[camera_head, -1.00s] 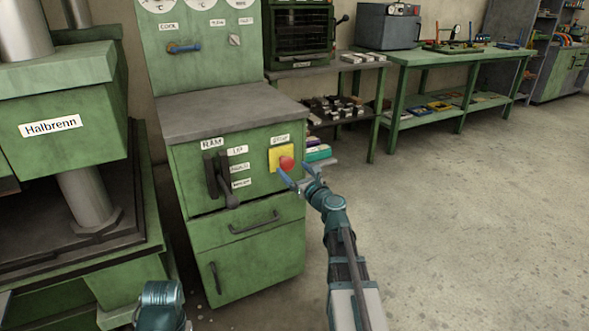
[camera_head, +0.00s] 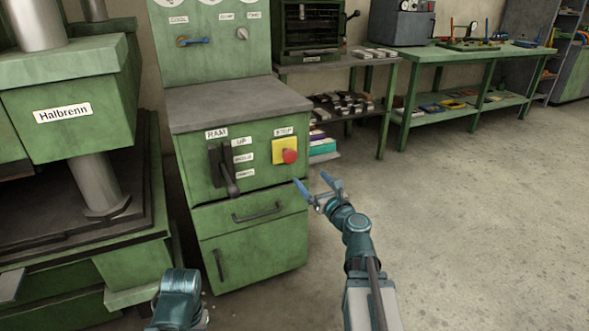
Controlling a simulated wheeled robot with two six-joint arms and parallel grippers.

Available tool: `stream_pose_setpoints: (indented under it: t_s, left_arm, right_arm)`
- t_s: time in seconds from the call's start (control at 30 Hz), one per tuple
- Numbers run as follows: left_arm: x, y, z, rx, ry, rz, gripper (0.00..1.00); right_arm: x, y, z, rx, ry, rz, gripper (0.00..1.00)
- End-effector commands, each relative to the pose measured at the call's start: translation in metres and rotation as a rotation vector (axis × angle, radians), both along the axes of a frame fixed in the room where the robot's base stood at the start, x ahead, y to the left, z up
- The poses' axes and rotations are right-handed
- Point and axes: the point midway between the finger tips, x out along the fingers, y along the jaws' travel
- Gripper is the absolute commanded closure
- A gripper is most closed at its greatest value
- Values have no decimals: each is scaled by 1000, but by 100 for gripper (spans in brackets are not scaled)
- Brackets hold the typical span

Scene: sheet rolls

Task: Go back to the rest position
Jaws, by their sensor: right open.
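My right gripper (camera_head: 312,188) is open and empty, in free air to the right of the green control cabinet (camera_head: 250,255). Its two blue-tipped fingers are spread apart. The red stop button (camera_head: 290,156) on its yellow plate is on the cabinet's front, up and to the left of the fingers and apart from them. The dark ram lever (camera_head: 229,178) points down on the same panel. Part of my left arm shows at the bottom; its gripper cannot be made out.
A green press labelled Halbrenn (camera_head: 65,125) stands at the left, close to the cabinet. A green workbench (camera_head: 440,57) and a shelf table (camera_head: 335,62) line the back wall. The concrete floor (camera_head: 480,220) at the right is clear.

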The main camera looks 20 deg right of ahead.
Motion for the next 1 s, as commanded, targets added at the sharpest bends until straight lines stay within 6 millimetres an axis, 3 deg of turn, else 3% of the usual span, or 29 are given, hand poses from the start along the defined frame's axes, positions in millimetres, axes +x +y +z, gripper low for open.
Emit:
stream_pose_setpoints:
  t_s: [0.17, 0.23, 0.37, 0.47, 0.6, 0.73, 0.83, 1.0]
  left_arm:
    - [0, 0, 0, 0, 0, 0, 50]
    - [0, 0, 1, 0, 0, 0, 50]
    - [0, 0, 2, 0, 0, 0, 50]
    - [0, 0, 4, 0, 0, 1, 50]
    - [0, 0, 7, 1, 0, 1, 50]
    - [0, 0, 9, 1, 0, 2, 50]
    - [0, 0, 11, 1, 0, 2, 50]
    - [0, 0, 13, 2, 0, 3, 50]
  right_arm:
    - [1, 4, -1, -14, 3, 10, 6]
    - [3, 18, -4, -70, 15, 47, 6]
    - [6, 83, -20, -331, 60, 224, 6]
    - [-1, 151, -46, -636, 89, 442, 6]
    - [-33, 237, -93, -1093, 87, 799, 6]
    - [-85, 295, -144, -1545, 26, 1206, 6]
    - [-127, 313, -175, -1840, -50, 1517, 6]
    - [-178, 312, -200, -2158, -174, 1957, 6]
